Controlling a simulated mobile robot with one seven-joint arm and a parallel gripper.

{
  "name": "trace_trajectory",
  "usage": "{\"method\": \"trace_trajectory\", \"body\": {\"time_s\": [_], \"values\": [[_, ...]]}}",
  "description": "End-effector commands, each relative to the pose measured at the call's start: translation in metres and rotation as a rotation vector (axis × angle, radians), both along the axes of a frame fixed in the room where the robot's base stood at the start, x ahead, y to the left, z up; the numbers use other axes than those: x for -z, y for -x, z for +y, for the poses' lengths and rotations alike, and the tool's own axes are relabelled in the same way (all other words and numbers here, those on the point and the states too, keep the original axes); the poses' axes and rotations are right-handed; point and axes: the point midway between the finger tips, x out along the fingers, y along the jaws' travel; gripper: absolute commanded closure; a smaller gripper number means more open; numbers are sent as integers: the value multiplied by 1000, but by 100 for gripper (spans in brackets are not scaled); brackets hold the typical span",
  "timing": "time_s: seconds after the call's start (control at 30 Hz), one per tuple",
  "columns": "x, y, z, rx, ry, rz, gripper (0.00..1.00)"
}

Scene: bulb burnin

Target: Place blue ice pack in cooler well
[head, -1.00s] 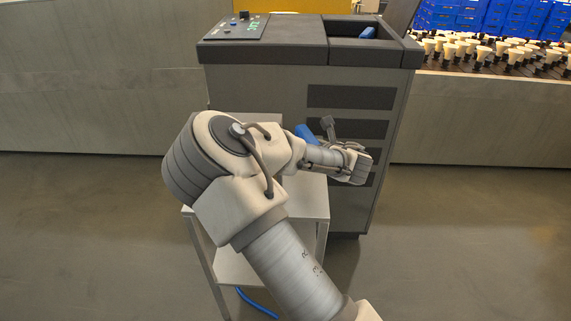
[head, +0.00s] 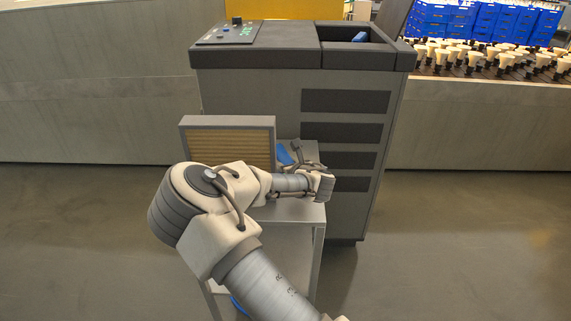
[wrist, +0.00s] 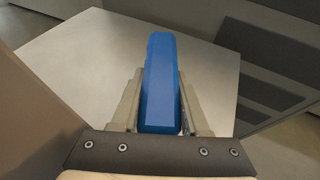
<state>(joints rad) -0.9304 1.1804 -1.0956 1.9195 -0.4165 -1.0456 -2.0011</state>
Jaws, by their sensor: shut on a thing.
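A blue ice pack (wrist: 160,85) is held lengthwise between the two fingers of my gripper (wrist: 160,112) in the wrist view. My gripper is shut on it, above a pale table top. In the head view the ice pack (head: 284,154) shows partly behind my arm, above the small table and in front of the grey cooler. The cooler well (head: 340,35) is an open recess in the cooler's top at the right. Another blue thing (head: 360,37) shows inside the well. My fingertips are hidden by my wrist in the head view.
The grey cooler (head: 250,90) stands behind the table (head: 308,213), with a control panel (head: 228,33) at its top left. A framed filter-like panel (head: 228,143) stands upright on the table, left of the ice pack. Blue crates (head: 485,20) are at the far right.

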Motion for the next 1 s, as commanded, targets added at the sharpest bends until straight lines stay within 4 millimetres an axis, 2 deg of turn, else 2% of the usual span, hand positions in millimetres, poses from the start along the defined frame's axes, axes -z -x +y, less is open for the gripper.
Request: {"method": "trace_trajectory", "body": {"time_s": [0.13, 0.17, 0.3, 0.33, 0.73, 1.0], "values": [[3, 0, 0, 0, -1, -2, 100], [4, 0, 0, 0, 0, 0, 53], [3, 0, 0, 0, 0, 1, 28], [3, 0, 0, 0, 0, 1, 25], [-3, 1, 0, 1, 1, 1, 25], [-20, 40, -16, 4, 0, 1, 25]]}}
